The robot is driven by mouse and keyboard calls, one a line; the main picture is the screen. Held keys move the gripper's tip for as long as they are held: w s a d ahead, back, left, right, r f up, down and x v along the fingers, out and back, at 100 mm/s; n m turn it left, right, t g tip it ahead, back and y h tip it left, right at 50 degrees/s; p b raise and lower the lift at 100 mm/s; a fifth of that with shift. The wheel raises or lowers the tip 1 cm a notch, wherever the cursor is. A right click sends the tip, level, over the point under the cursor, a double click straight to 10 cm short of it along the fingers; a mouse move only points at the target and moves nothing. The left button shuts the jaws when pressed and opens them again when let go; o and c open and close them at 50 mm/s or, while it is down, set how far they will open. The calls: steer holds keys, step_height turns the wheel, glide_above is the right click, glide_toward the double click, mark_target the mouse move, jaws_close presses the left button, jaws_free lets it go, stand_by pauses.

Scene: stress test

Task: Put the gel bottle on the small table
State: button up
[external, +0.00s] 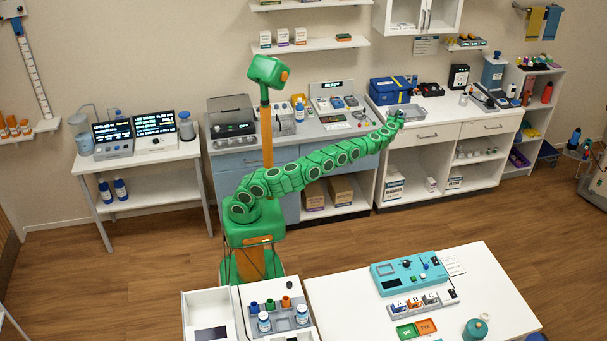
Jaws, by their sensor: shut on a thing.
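My green arm reaches right across the room to the back counter. My gripper (398,117) is at its far end, above the counter's front edge, beside a grey tray. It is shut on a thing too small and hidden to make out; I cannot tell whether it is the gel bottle. No other bottle in view is clearly the gel bottle. A small white table (181,154) stands at the left wall, bearing two display devices, with blue bottles on its lower shelf. I cannot tell for sure that this is the small table meant.
The grey tray (400,113) and a blue case (389,91) sit on the back counter. A white bench (340,290) with a teal device (408,270) stands in front. A shelf unit (547,112) stands at right. Wooden floor (345,228) lies open between bench and counters.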

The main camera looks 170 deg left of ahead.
steer(key=s+d+n+g+h, duration=0.25)
steer(key=s+d, duration=0.55)
steer(key=s, duration=0.6)
steer(key=s+d+n+g+h, duration=0.1)
steer(key=s+d+n+h, duration=0.15)
steer(key=s+d, duration=0.85)
steer(key=s+d+r+n+h, duration=0.2)
steer(key=s+d+h, duration=0.1)
steer(key=s+d, duration=0.75)
steer(key=s+d+r+n+h, duration=0.15)
steer(key=s+d+h, duration=0.25)
steer(key=s+d, duration=0.7)
steer(key=shift+m+g, duration=0.25)
steer(key=shift+g, duration=0.1)
steer(key=shift+s+a+f, duration=0.1)
steer(key=shift+a+f, duration=0.05)
steer(key=shift+f, duration=3.75)
steer(key=shift+s+a+f, duration=0.15)
steer(key=shift+f, duration=3.8)
steer(key=shift+s+a+f, duration=0.1)
steer(key=shift+a+f, duration=0.05)
steer(key=shift+f, duration=3.75)
steer(key=shift+f, duration=0.1)
steer(key=o, duration=0.9)
